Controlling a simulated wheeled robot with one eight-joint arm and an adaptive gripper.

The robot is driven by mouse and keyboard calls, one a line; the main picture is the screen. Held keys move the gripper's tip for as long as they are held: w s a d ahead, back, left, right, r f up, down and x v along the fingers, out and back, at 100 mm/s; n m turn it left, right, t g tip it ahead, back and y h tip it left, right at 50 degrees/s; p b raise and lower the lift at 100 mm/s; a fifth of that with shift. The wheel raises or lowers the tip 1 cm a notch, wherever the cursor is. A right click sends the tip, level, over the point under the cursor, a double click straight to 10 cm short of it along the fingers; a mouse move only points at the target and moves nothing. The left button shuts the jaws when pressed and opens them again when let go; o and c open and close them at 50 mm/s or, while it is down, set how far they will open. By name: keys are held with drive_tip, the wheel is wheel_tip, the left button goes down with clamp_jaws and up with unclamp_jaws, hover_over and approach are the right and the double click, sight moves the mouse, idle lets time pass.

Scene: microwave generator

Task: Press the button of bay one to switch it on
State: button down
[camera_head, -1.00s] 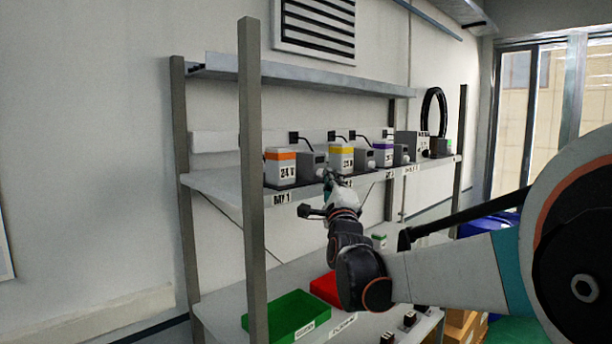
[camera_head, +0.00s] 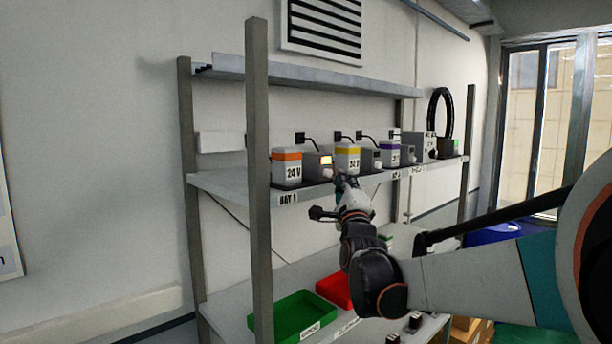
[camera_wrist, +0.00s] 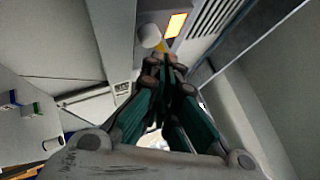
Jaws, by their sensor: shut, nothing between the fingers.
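Bay one is at the left end of the middle shelf, above the "BAY 1" label (camera_head: 288,198). It holds a white block with an orange band marked 24 V (camera_head: 287,168) and a grey unit (camera_head: 317,168) whose small screen glows yellow-orange. In the wrist view the lit screen (camera_wrist: 175,25) is beside a round pale knob or button (camera_wrist: 150,36), just beyond my fingertips. My gripper (camera_head: 343,182) is shut and empty, in front of the shelf just right of the grey unit. I cannot tell whether the fingertips touch the button (camera_wrist: 150,36).
Further blocks with yellow (camera_head: 347,158) and purple (camera_head: 390,154) bands stand to the right on the shelf (camera_head: 230,184). A grey post (camera_head: 258,220) rises at the front left. Green (camera_head: 290,318) and red (camera_head: 334,288) bins sit below.

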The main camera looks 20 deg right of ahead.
drive_tip(key=s+d, duration=0.2)
drive_tip(key=s, duration=0.3)
drive_tip(key=shift+s, duration=0.4)
